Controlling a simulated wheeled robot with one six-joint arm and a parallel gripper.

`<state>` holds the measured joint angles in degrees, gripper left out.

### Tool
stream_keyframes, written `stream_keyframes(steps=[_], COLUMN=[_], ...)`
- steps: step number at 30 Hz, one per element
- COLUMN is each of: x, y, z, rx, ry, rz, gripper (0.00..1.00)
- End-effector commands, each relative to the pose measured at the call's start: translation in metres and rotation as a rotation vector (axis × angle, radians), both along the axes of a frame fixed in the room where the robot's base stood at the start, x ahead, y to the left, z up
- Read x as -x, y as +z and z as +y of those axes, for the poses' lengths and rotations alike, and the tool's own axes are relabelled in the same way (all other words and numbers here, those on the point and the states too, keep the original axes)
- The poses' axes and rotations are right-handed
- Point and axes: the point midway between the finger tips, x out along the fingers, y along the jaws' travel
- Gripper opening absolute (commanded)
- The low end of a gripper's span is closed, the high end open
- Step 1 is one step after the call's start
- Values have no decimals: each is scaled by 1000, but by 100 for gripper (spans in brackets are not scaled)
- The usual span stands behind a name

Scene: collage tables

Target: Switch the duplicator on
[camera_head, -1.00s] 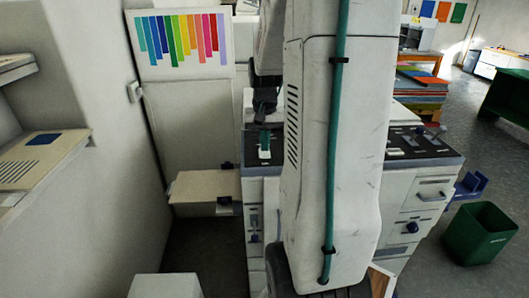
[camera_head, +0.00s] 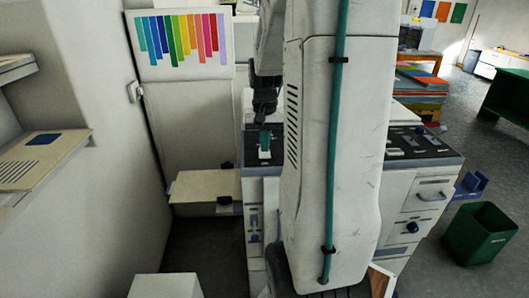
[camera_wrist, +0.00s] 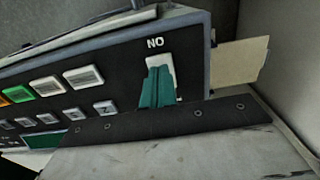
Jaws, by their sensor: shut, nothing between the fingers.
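The duplicator (camera_head: 255,219) is a pale cabinet with a dark control panel on top, partly hidden behind my arm. Its panel (camera_wrist: 122,70) fills the wrist view. A white rocker switch (camera_wrist: 158,62) sits at the panel's right end, under white lettering that reads "NO" in this view. My gripper (camera_wrist: 157,88) has teal fingers, shut and empty, right in front of the switch and covering its lower part. I cannot tell whether they touch it. In the head view my gripper (camera_head: 265,138) points down over the panel's left end.
White, orange and green buttons (camera_wrist: 84,77) line the panel left of the switch. A beige tray (camera_head: 203,186) juts from the duplicator's left side. A wall with a colour chart (camera_head: 182,40) stands behind. A green bin (camera_head: 479,234) stands on the floor at right.

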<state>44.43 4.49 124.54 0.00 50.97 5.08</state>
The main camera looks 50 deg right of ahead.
Motion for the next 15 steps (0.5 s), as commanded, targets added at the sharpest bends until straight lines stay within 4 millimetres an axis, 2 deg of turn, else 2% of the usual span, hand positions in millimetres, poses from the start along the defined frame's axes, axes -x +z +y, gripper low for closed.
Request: stream_keyframes(steps=[15], x=[0], y=[-8], z=[0], rx=[-1], ry=[0], rz=[1], gripper=[0])
